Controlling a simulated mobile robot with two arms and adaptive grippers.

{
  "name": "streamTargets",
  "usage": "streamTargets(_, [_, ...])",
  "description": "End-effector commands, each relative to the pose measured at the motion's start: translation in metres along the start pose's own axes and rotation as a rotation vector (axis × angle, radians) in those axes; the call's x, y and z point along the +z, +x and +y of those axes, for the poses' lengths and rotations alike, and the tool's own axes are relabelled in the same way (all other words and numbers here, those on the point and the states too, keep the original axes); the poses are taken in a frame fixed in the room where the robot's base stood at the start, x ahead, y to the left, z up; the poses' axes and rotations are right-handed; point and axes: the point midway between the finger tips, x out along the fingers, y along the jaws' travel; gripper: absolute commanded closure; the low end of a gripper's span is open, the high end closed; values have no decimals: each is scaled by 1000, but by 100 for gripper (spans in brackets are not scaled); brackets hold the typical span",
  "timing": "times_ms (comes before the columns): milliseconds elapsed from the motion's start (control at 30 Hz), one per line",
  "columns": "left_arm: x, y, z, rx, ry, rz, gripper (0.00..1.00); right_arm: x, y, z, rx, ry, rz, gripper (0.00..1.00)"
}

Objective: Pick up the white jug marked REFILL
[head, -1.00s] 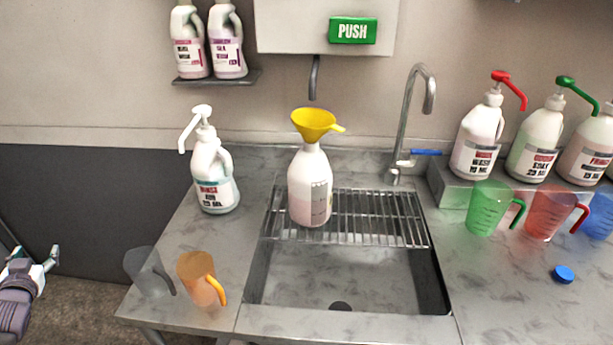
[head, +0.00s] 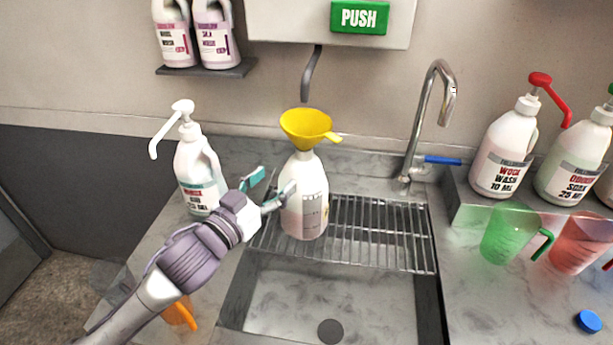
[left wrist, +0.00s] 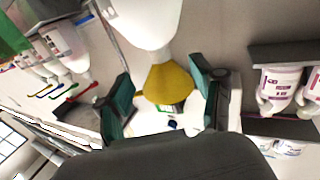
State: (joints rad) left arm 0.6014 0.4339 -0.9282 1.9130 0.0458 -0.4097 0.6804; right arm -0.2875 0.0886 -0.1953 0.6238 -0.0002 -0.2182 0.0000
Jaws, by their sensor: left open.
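A white jug (head: 304,200) with a yellow funnel (head: 306,126) in its mouth stands upright on the sink's wire rack. No REFILL lettering is readable; a pale label with marks shows on its front. My left gripper (head: 272,186) is open just left of the jug, its fingers pointing toward it. One fingertip overlaps the jug's left edge in the picture; I cannot tell if they touch. In the left wrist view the jug (left wrist: 145,18) and funnel (left wrist: 168,84) appear upside down, between and beyond the open fingers. My right gripper is not in view.
A white pump bottle (head: 196,170) stands close behind my left gripper. The wire rack (head: 375,235) is bare right of the jug. The tap (head: 418,120) rises behind the rack, and a grey spout (head: 312,72) hangs above the funnel. An orange-handled cup (head: 180,314) is partly hidden by my arm.

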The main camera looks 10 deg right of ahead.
Motion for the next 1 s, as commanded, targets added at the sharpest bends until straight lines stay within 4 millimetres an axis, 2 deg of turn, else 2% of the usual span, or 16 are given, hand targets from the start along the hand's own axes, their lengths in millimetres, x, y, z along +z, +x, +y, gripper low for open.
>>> streamTargets(33, [-4,12,0,0,0,2,33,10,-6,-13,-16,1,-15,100])
streamTargets(100, [-4,26,0,0,1,2,33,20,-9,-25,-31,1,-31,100])
streamTargets(167, [-3,36,0,-1,-1,1,33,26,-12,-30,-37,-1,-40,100])
streamTargets(300, [-2,50,0,-1,1,1,33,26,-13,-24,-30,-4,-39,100])
streamTargets(467, [-5,61,0,-1,1,1,33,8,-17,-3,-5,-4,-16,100])
streamTargets(567, [-10,76,2,-1,1,1,33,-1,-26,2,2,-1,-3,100])
streamTargets(800, [-8,103,2,-2,0,0,33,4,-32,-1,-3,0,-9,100])
streamTargets(1000, [-7,105,2,-1,1,1,33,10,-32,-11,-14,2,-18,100])
